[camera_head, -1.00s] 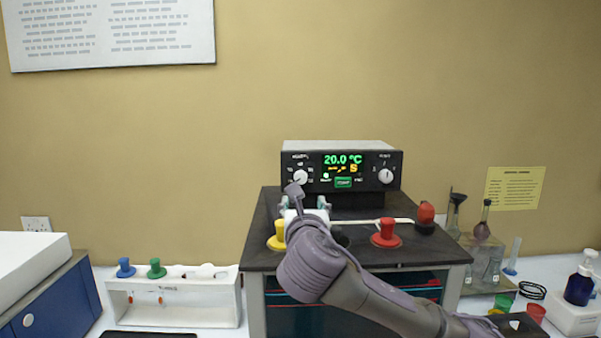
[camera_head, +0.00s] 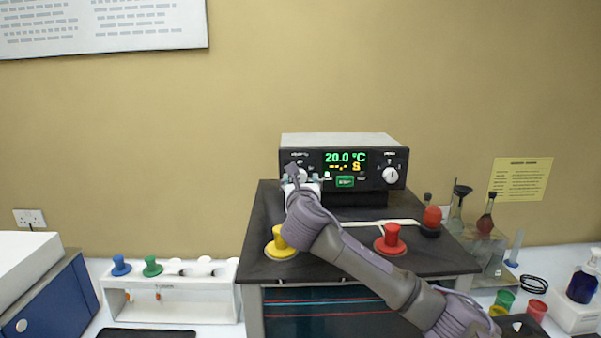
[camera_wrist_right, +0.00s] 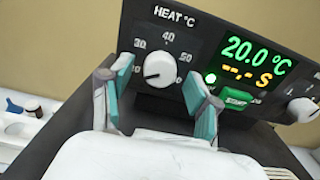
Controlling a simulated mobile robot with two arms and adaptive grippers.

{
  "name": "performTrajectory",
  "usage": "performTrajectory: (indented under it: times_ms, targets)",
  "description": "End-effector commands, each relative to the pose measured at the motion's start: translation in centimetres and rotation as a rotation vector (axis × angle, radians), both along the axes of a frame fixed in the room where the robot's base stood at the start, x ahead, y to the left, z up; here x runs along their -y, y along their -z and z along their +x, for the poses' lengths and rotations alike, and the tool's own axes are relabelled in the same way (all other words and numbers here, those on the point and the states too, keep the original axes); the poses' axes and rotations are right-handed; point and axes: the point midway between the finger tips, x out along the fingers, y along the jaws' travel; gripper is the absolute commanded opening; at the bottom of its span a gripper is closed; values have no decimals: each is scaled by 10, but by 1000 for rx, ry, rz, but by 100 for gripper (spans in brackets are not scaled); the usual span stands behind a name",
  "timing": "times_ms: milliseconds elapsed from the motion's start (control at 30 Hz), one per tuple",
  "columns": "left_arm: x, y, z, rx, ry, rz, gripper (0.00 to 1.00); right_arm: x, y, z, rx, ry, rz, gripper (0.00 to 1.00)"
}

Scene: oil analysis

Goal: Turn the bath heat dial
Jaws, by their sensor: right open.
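The heat dial (camera_wrist_right: 160,68) is a white knob with a pointer mark under the label HEAT °C, on the black front panel of the bath control unit (camera_head: 340,140). In the head view the heat dial (camera_head: 299,174) is at the panel's left, partly covered by my right gripper (camera_head: 301,182). In the right wrist view my right gripper (camera_wrist_right: 155,100) is open, one finger left of the dial and one right, apart from it. The green display (camera_head: 345,157) reads 20.0 °C. My left gripper is not in view.
Yellow (camera_head: 281,242) and red (camera_head: 391,238) knobbed stoppers stand on the dark bath top (camera_head: 258,215). A second white dial (camera_head: 390,175) is at the panel's right. A white rack (camera_head: 170,300) stands left; glassware stands right. A green button (camera_wrist_right: 236,97) lies close to the right finger.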

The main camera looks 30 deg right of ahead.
Motion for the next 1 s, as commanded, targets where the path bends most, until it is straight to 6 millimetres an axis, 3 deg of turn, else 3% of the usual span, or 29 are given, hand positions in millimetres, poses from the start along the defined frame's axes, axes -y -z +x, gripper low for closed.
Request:
performTrajectory:
  times_ms: [100, 167, 467, 800, 1000]
  targets:
    - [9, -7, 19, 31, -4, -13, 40, 5, -1, 8, -1, 0, 1, 62]
    - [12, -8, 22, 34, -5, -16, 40, 6, 0, 11, -1, -1, 1, 62]
    - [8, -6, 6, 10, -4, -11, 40, 7, 1, 12, 0, -1, 0, 60]
    - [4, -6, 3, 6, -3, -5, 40, 7, 0, 12, 0, -1, 0, 3]
    - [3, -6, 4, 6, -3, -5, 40, 7, 0, 12, 6, -1, 9, 2]
